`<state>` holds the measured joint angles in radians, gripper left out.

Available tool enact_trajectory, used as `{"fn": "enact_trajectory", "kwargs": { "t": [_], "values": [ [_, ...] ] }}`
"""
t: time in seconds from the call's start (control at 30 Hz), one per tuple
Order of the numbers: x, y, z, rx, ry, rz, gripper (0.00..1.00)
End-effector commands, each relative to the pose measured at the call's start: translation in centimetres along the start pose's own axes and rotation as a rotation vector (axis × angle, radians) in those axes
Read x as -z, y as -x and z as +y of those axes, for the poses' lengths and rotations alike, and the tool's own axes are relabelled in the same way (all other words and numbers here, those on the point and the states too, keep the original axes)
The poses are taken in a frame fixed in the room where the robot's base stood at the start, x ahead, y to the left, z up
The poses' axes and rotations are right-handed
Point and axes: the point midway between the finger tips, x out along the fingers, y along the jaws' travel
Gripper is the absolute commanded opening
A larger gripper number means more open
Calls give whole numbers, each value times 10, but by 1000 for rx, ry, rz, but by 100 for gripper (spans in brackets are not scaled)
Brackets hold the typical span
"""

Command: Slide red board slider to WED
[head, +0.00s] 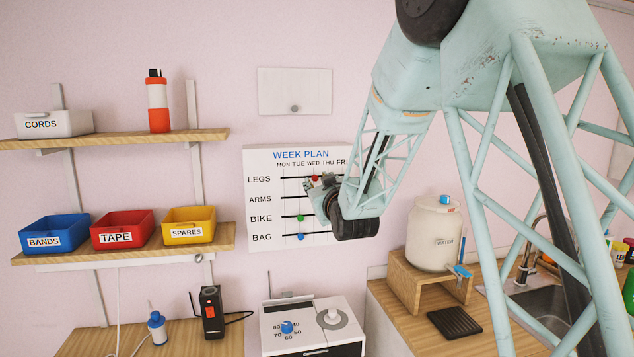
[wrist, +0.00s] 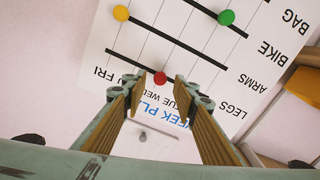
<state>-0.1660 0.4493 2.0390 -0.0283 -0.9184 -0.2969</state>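The white week plan board (head: 262,222) hangs on the wall, and it shows upside down in the wrist view (wrist: 180,25). The red slider (wrist: 159,78) sits on the LEGS row. In the head view the red slider (head: 315,178) appears roughly below WED. My gripper (wrist: 160,84) is open in front of the board. Its fingertips appear on either side of the red slider, with gaps visible. In the head view my gripper (head: 318,186) covers part of the board's right side.
A yellow slider (wrist: 121,13) is at the FRI end of ARMS. A green slider (head: 300,218) is on BIKE and a blue slider (head: 301,237) on BAG. Shelves with bins (head: 122,229) stand left. A white dispenser (head: 434,235) stands on a wooden stand at the right.

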Motion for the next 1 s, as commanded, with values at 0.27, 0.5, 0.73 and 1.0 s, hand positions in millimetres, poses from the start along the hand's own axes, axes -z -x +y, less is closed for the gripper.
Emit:
{"fn": "enact_trajectory", "kwargs": {
  "t": [0.27, 0.5, 0.73, 1.0],
  "values": [
    [0, 38, 0, 0, 0, -1, 27],
    [-1, 72, 0, 0, 0, -2, 27],
    [0, 93, 0, 0, 0, -1, 27],
    [-1, 100, 0, 0, 0, -2, 27]
  ]
}}
